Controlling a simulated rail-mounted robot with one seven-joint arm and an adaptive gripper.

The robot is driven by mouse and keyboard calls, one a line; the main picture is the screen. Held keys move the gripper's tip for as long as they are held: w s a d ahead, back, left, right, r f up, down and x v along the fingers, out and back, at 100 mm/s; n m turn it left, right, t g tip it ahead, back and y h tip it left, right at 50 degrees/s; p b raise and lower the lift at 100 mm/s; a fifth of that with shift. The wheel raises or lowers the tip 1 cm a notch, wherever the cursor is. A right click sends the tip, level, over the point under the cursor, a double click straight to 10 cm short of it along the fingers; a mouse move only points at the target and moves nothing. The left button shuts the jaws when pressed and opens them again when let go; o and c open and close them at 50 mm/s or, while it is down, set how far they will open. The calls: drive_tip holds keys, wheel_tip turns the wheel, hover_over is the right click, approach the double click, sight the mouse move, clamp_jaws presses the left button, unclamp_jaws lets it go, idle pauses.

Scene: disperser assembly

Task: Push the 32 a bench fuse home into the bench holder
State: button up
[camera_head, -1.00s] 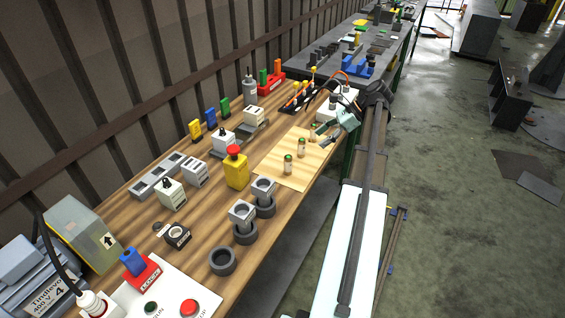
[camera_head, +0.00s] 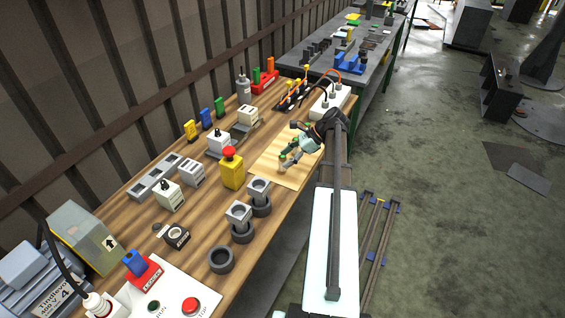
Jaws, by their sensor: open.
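Small cream fuses with green tops stand on a pale wooden board (camera_head: 265,173) on the bench. The nearest fuse (camera_head: 283,167) shows beside my gripper's fingers; the others are largely hidden by the gripper. I cannot read which one is 32 A. My gripper (camera_head: 289,160) is open, low over the board, its fingers pointing left at the nearest fuse. I cannot tell whether they touch it. Two grey square blocks with round openings (camera_head: 259,187) (camera_head: 239,212) sit on black rings in front of the board. I cannot tell which thing is the bench holder.
A yellow block with a red button (camera_head: 232,172) stands left of the board. White blocks (camera_head: 168,196), a loose black ring (camera_head: 222,260) and a control panel (camera_head: 165,290) fill the near bench. A white box with cables (camera_head: 328,100) stands behind my gripper.

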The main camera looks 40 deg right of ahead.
drive_tip(key=shift+x, duration=1.3)
drive_tip(key=shift+c, duration=0.4)
clamp_jaws()
drive_tip(key=shift+r, duration=0.2)
